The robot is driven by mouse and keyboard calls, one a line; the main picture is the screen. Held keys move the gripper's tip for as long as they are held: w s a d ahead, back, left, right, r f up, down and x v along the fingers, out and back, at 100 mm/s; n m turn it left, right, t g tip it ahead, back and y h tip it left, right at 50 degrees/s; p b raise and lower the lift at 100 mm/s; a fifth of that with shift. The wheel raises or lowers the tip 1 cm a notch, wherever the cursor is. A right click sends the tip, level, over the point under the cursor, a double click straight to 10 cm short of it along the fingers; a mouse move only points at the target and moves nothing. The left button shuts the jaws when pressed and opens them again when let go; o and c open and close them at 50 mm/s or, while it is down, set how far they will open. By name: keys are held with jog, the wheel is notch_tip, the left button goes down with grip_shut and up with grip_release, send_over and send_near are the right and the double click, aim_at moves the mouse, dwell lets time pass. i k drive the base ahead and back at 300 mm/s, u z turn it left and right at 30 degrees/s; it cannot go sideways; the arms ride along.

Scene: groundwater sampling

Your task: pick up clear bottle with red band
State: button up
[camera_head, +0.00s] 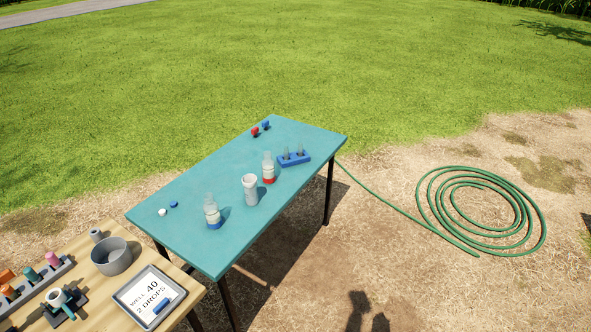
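A clear bottle with a red band (268,168) stands upright on the teal table (190,237), right of the table's middle. The red band is at its base, below a pale label. A similar clear bottle with a blue band (212,212) stands nearer, to the left. A white cup-like vessel (250,190) stands between the two bottles, close to the red-banded one. My gripper is not in view.
A blue rack (294,159) holding small items stands just right of the red-banded bottle. Red (255,132) and blue (265,124) small items lie at the far edge. A hose (480,212) lies coiled on the ground.

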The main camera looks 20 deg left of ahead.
aim_at(268, 165)
jog(key=u, duration=1.2)
jog(key=k, duration=0.1)
jog(key=u, duration=1.95)
jog(key=i, duration=0.1)
jog(key=z, duration=2.45)
jog(key=i, duration=0.15)
jog(key=u, duration=0.3)
